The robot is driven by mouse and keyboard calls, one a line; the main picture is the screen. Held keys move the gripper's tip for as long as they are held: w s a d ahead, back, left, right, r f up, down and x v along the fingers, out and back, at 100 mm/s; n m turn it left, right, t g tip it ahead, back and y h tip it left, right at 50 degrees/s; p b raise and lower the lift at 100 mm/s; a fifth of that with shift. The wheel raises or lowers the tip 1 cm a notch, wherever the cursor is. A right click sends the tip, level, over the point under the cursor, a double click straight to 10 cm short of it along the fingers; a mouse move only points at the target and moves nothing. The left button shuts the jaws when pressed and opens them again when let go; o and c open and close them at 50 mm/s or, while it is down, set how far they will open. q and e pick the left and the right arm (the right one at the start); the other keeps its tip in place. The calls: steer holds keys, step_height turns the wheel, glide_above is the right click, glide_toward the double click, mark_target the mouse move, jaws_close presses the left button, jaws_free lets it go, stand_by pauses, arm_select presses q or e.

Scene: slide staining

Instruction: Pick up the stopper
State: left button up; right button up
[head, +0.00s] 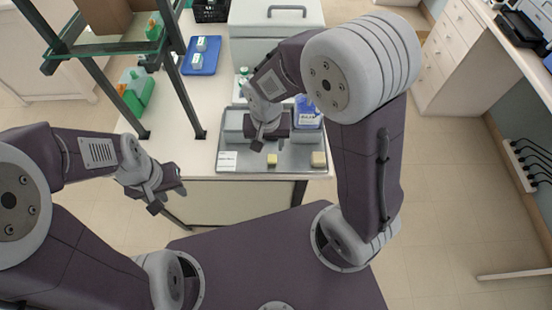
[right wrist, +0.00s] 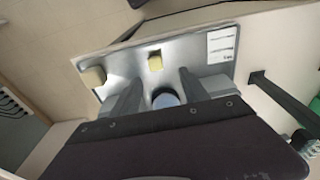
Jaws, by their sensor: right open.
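A small yellow block (head: 271,160) lies near the front edge of a grey metal tray (head: 232,150); it also shows in the right wrist view (right wrist: 155,62). A tan block (head: 318,158) sits to its right. I cannot tell for sure which thing is the stopper. My right gripper (head: 270,140) is open above the tray. In the right wrist view, a round blue top (right wrist: 165,98) shows between the spread fingers of this gripper (right wrist: 157,82), partly hidden by the gripper body; contact cannot be told. My left gripper (head: 169,199) looks open and empty, in front of the table's left side.
A blue-labelled container (head: 308,113) stands at the tray's back right, partly behind my right arm. A white box (head: 275,35) stands behind. A blue tray (head: 201,56) and a dark-legged shelf (head: 183,85) are to the left. A white label (head: 228,158) lies at the tray's front left.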

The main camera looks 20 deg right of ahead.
mark_target(272, 158)
step_height(272, 158, down, 3)
steer(key=shift+a+r, duration=0.15)
steer(key=shift+r, duration=0.05)
steer(key=shift+w+d+f, duration=0.15)
steer(key=shift+d+f, duration=0.5)
steer(key=shift+d, duration=0.2)
steer(key=shift+d+f, duration=0.1)
steer(key=shift+f, duration=0.1)
steer(key=f, duration=0.4)
steer(key=shift+w+a, duration=0.1)
steer(key=shift+a, duration=0.25)
steer(key=shift+w+d+f, duration=0.1)
steer(key=shift+f, duration=0.25)
steer(key=shift+d, duration=0.25)
arm_select(q)
steer(key=shift+d, duration=0.25)
arm_select(e)
steer(key=shift+a, duration=0.15)
jaws_close()
